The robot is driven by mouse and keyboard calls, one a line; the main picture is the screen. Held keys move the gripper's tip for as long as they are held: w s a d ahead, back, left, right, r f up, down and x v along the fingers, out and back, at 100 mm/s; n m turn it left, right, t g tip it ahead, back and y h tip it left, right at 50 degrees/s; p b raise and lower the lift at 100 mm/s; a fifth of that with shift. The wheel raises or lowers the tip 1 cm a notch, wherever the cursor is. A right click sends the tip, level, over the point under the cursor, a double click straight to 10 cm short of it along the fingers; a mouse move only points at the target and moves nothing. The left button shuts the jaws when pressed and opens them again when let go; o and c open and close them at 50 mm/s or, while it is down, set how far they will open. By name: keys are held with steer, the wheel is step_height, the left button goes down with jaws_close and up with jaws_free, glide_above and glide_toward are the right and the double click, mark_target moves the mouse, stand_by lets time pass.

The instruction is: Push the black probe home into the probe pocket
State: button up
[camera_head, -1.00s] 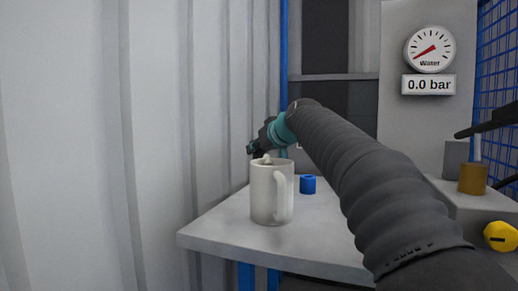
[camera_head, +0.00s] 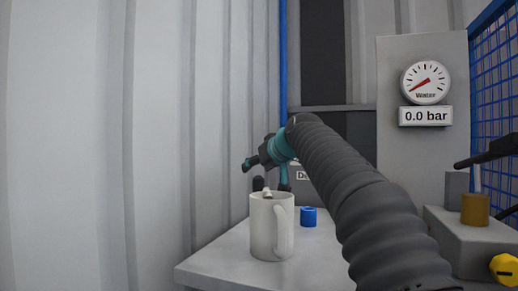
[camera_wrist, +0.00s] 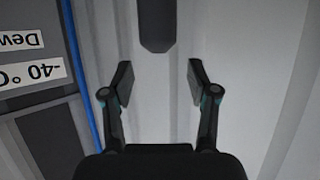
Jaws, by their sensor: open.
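My gripper (camera_head: 252,161) is above and behind the white mug in the head view, partly hidden by my own arm. In the wrist view my gripper (camera_wrist: 160,82) has its two fingers apart with nothing between them. A dark, round-ended thing (camera_wrist: 156,25) shows at the top of the wrist view, in line with the gap and apart from both fingertips. It may be the black probe. A black rounded tip (camera_head: 258,183) shows just above the mug's rim in the head view; I cannot tell whether it is the same thing. I cannot make out the probe pocket.
The white mug (camera_head: 264,232) stands on the grey table (camera_head: 225,262) with something pale in it. A grey block with a brass cylinder (camera_head: 475,209) and yellow knob (camera_head: 504,268) is at right. The gauge (camera_head: 425,82) reads 0.0 bar.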

steer(key=shift+r, duration=2.9)
steer(key=shift+d, duration=0.1)
